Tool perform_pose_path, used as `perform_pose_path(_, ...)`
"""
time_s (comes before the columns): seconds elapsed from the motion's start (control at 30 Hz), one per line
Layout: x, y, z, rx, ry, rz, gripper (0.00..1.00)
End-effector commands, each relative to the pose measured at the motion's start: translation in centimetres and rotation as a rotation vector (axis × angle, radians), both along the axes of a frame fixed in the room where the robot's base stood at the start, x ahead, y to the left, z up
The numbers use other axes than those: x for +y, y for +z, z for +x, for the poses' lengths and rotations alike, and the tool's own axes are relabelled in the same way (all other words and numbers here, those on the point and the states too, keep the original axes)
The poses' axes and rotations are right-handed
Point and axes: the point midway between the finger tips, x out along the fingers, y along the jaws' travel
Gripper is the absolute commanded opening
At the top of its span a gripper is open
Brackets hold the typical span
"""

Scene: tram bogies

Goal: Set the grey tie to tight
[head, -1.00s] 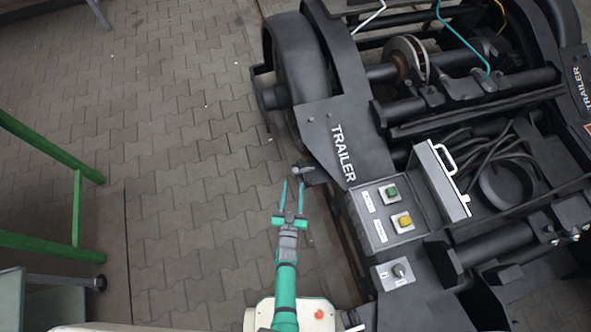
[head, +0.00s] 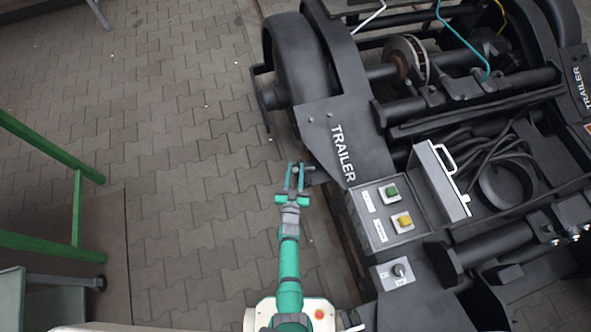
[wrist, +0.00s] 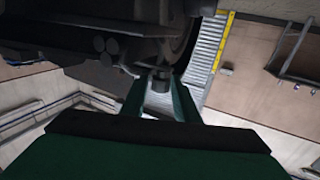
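A small grey fitting, which I take to be the grey tie (head: 308,169), sticks out from the left side of the bogie frame, below the "TRAILER" lettering. My gripper (head: 296,166) is at this fitting, its two green fingers drawn close together around its outer end. In the wrist view a short dark cylinder (wrist: 160,80) sits between the fingertips, with little or no gap on either side. The fingers hide part of the fitting in the head view. I cannot read its setting.
The black bogie (head: 345,130) fills the right side. A grey control box (head: 378,232) with green and yellow buttons is right of my arm, with a small switch plate (head: 393,273) below it. A green frame (head: 77,205) stands at left. The paving between is clear.

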Motion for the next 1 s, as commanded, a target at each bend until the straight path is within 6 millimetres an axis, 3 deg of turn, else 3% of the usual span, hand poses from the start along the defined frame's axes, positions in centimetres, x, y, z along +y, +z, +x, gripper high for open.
perform_pose_path(0.03, 0.0, 0.0, 0.0, 0.000, 0.000, 0.000, 0.15)
perform_pose_path(0.1, 0.0, 0.0, 0.0, 0.000, 0.000, 0.000, 0.00)
perform_pose_path(0.27, 0.2, 0.0, -0.1, 0.000, 0.001, 0.001, 0.00)
perform_pose_path(0.5, 2.4, 0.0, -0.8, 0.000, 0.001, 0.000, 0.00)
perform_pose_path(0.8, 2.7, 0.0, -0.9, -0.001, 0.003, 0.000, 0.00)
perform_pose_path(0.83, 2.8, 0.0, -0.9, -0.001, 0.004, 0.000, 0.24)
perform_pose_path(0.9, 2.7, 0.0, -0.9, -0.001, 0.004, 0.000, 0.39)
perform_pose_path(1.0, 2.7, 0.0, -0.9, -0.001, 0.002, 0.000, 0.39)
